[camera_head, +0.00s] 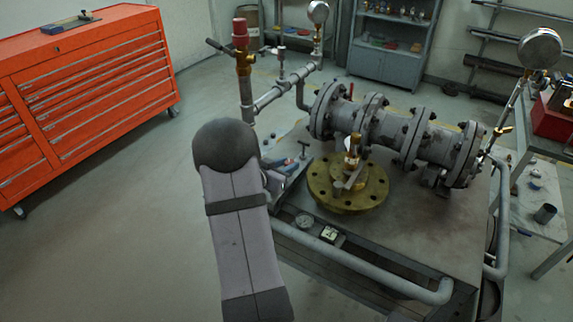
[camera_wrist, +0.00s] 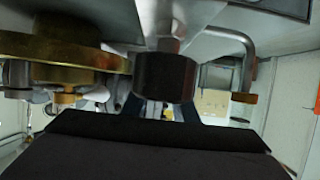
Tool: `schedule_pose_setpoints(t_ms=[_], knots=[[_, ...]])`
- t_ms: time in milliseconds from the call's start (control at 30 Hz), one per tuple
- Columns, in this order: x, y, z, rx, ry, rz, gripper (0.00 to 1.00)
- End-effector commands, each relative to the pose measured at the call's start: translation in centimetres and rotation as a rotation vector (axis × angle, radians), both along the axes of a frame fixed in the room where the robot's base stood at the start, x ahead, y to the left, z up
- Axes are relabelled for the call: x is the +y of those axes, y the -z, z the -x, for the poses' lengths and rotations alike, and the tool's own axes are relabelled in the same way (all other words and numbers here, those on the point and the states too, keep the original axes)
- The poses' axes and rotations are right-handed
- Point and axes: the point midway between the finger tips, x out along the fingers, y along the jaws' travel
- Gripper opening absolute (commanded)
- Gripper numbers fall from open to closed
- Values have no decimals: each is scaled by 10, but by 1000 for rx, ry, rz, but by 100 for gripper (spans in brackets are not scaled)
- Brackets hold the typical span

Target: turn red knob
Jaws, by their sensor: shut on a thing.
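A red knob (camera_head: 240,28) caps the upright brass valve at the upper left of the pipework in the head view. Nothing of mine touches it there. My grey arm hides most of its own end in the head view. In the wrist view, my gripper (camera_wrist: 165,112) is shut on a dark, short cylindrical piece (camera_wrist: 165,78). A pale stem meets the piece above, and blue parts lie just below it. The piece looks nearly black, and I cannot tell whether it belongs to a valve. The fingertips are mostly hidden.
A brass flange (camera_head: 335,203) with a small valve on it lies on the metal bench (camera_head: 430,230); it also shows in the wrist view (camera_wrist: 65,50). A large flanged pipe (camera_head: 440,145) and gauges (camera_head: 539,47) stand behind. An orange cabinet (camera_head: 85,85) is at left, with clear floor between.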

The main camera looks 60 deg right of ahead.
Motion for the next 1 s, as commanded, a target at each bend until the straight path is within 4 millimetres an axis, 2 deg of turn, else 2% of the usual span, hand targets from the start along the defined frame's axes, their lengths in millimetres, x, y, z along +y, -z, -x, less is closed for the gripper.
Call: schedule_pose_setpoints(t_ms=[133,400,767,800,867,1000], knots=[[-1,-7,-4,-2,74,2,4],[-2,-5,-5,-2,223,5,4],[-1,-3,-5,-2,246,5,4],[-1,-3,-5,-2,246,5,29],[-1,-3,-5,-2,246,5,43],[-1,-2,-4,-1,246,3,45]])
